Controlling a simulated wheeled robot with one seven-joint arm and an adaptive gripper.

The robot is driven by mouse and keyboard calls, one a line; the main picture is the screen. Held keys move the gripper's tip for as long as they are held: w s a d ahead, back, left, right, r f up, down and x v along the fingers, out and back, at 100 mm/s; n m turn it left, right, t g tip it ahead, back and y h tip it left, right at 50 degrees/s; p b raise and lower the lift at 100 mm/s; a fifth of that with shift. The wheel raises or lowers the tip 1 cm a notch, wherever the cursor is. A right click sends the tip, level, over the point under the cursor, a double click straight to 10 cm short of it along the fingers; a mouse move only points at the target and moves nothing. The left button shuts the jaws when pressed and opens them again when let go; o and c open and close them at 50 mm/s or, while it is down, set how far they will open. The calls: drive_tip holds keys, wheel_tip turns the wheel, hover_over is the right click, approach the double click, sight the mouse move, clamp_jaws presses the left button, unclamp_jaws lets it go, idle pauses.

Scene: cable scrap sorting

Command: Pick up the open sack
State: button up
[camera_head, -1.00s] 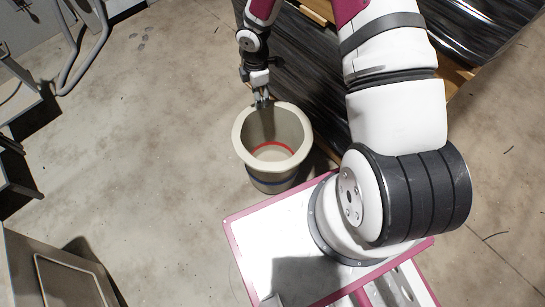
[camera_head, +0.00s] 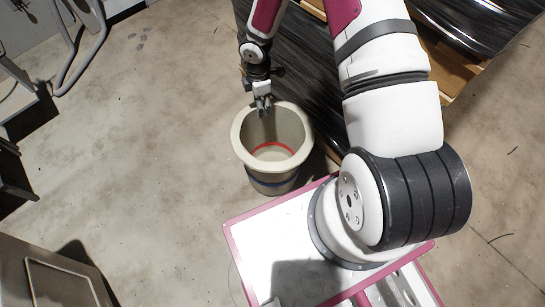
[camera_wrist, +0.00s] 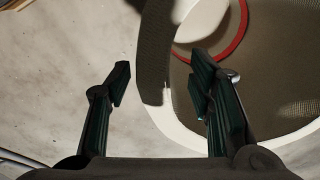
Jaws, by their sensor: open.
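The open sack (camera_head: 242,154) is a beige, round, upright bag with a thick rolled rim, a red ring inside and a blue band low on its outside. It stands on the floor left of my base. My gripper (camera_head: 264,104) is open at the sack's far rim, pointing down. In the wrist view my gripper (camera_wrist: 160,82) has its fingers apart, with a dark woven strip, apparently part of the rim, in the gap. The right finger is in front of the sack's woven inside (camera_wrist: 280,75); the left is over bare floor. I cannot tell whether either finger touches.
Pallets wrapped in black film (camera_head: 310,65) stand close behind and right of the sack. A grey cabinet (camera_head: 50,275) is at the lower left, with metal frames (camera_head: 85,45) at the upper left. The concrete floor left of the sack is clear.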

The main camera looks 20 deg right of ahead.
drive_tip(key=shift+f, duration=0.15)
drive_tip(key=shift+c, duration=0.3)
clamp_jaws()
idle(0.3)
